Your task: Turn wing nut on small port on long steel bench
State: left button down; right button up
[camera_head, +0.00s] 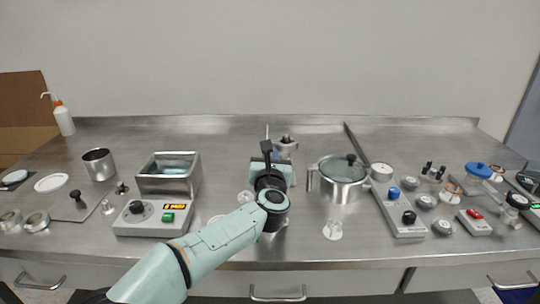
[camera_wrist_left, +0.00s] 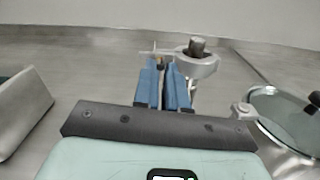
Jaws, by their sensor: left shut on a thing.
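The small port (camera_head: 287,141) is a round metal fitting with a dark-topped stub, standing towards the back middle of the steel bench (camera_head: 235,140). In the left wrist view the port's pale metal ring (camera_wrist_left: 205,67) shows just right of my fingertips. My left gripper (camera_head: 273,157) is directly in front of the port, and its body hides the port's lower part. In the wrist view its blue fingers (camera_wrist_left: 163,72) are shut on a small dark piece at the port's left side, which appears to be the wing nut (camera_wrist_left: 160,64). The fingers hide most of it. My right gripper is not in view.
A lidded steel pot (camera_head: 340,184) stands close right of my left gripper. A heated bath (camera_head: 168,175) with a control box (camera_head: 153,216) stands left of my arm. Several gauges and small devices crowd the right side. The back strip of the bench is mostly clear.

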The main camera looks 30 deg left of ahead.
pick_arm(q)
jog(key=c, duration=1.4)
grip_release()
jog(key=shift+c, duration=0.2)
jog(key=p+v, duration=0.1)
jog(key=v, duration=1.2)
jog(key=shift+s+d, duration=0.1)
jog(key=shift+d, duration=0.1)
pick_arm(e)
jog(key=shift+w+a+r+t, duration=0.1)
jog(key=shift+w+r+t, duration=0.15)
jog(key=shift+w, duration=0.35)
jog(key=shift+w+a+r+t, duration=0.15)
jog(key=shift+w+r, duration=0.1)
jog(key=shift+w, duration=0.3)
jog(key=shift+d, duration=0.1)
